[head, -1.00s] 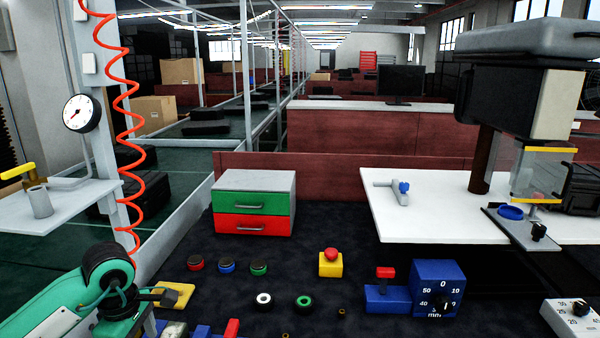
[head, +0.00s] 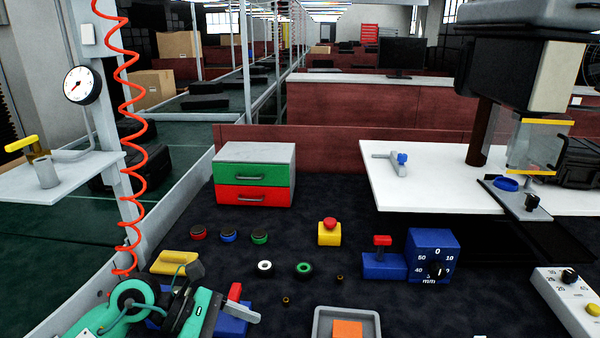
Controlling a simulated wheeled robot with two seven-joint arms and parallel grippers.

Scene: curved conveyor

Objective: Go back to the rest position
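My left arm comes in at the lower left, green and black. My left gripper (head: 192,276) is at its end, small and dark, and I cannot make out whether its fingers are apart. It is in front of a yellow block (head: 170,264) on the dark table and left of a blue block with a red lever (head: 235,292). I cannot tell whether it touches either one. I see nothing clearly held in it. My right gripper is not in view.
A green and red drawer box (head: 254,176) stands at the back. Red, blue and green buttons (head: 228,236), a yellow emergency button (head: 329,235), a blue dial box (head: 432,255) and a grey tray (head: 318,325) with an orange block (head: 347,330) are on the dark table (head: 390,300).

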